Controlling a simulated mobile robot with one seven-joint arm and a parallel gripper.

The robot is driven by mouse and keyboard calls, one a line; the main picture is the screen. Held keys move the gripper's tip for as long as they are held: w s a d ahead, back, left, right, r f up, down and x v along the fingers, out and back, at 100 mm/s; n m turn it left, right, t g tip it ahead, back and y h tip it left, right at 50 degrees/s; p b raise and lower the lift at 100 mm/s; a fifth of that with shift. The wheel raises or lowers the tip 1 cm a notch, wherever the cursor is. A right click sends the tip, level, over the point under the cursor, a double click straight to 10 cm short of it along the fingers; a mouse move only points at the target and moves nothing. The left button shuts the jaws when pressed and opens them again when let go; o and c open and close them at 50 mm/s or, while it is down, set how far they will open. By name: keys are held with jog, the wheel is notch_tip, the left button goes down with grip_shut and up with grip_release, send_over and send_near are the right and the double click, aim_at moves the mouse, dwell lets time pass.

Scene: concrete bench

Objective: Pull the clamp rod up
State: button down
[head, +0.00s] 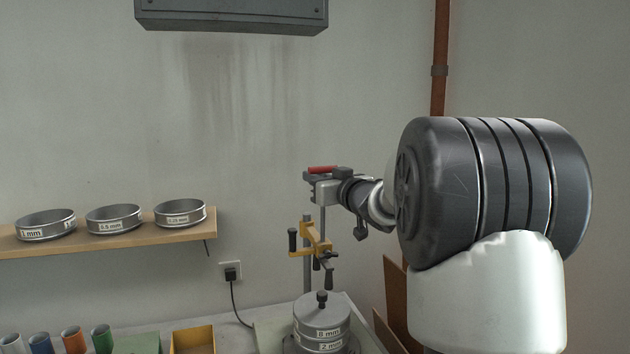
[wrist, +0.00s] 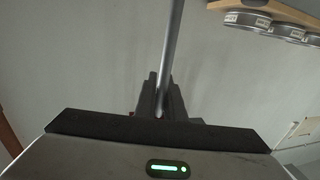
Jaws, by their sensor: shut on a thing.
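The clamp rod is a thin grey metal rod (wrist: 172,45), seen in the wrist view running from the top edge down between my dark fingers. My gripper (wrist: 163,108) is shut on it. In the head view my gripper (head: 318,188) is high in front of the wall, above a yellow clamp (head: 312,243) with dark handles. A thin vertical rod shows between the gripper and the clamp. A red part (head: 322,169) lies at the top of the gripper; I cannot tell what it belongs to. The grasp itself is hidden in the head view.
A labelled sieve stack (head: 321,327) with a black knob stands below the clamp. A wooden shelf (head: 120,240) on the left holds three sieves. Coloured cups and a yellow box (head: 192,340) are at lower left. A grey wall cabinet (head: 232,14) hangs above.

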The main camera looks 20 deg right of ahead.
jog(key=c, duration=1.8)
grip_release()
jog(key=shift+c, duration=0.2)
jog(key=s+d+b, duration=0.1)
jog(key=s+d, duration=0.2)
jog(key=s, duration=1.4)
jog(key=shift+d, duration=0.15)
